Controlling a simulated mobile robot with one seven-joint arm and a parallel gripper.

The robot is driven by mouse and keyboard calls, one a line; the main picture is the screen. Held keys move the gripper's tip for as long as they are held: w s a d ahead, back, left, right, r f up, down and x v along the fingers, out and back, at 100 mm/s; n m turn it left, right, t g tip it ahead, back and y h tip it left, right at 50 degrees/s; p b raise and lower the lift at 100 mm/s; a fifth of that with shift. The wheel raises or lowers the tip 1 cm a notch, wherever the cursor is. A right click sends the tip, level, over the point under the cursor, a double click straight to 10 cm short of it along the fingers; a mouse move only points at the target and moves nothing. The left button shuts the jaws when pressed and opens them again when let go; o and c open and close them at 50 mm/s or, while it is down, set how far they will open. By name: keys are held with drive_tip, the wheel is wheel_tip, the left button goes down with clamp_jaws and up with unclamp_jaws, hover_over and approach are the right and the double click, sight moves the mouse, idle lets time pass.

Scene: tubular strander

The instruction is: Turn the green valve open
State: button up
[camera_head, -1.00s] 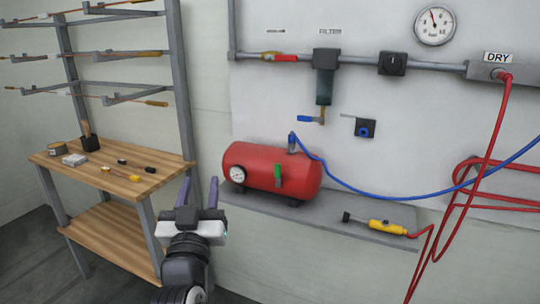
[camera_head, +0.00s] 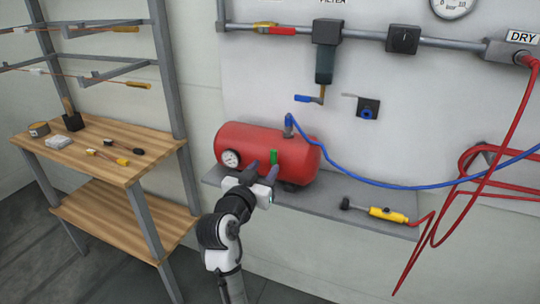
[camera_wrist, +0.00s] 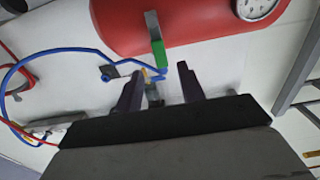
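The green valve (camera_head: 274,157) is a small upright green handle on the front of the red air tank (camera_head: 305,160). The tank lies on a grey shelf. My gripper (camera_head: 262,172) is in front of the tank, close to the valve, with its fingers pointing toward the tank. In the wrist view, the green handle (camera_wrist: 160,55) hangs from a grey stem on the red tank (camera_wrist: 195,22). It lies just beyond the two dark fingertips of my gripper (camera_wrist: 158,84), roughly between them. The fingers are apart with nothing between them. Whether a finger touches the handle cannot be told.
A pressure gauge (camera_head: 231,158) is on the tank's left end. A blue hose (camera_head: 385,183) runs right from the tank's top. A yellow tool (camera_head: 388,214) lies on the shelf (camera_head: 325,200). A wooden workbench (camera_head: 75,158) stands at left.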

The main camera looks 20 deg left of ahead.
sight(273, 157)
drive_tip(key=shift+w+p, duration=0.45)
drive_tip(key=shift+w, duration=1.95)
clamp_jaws()
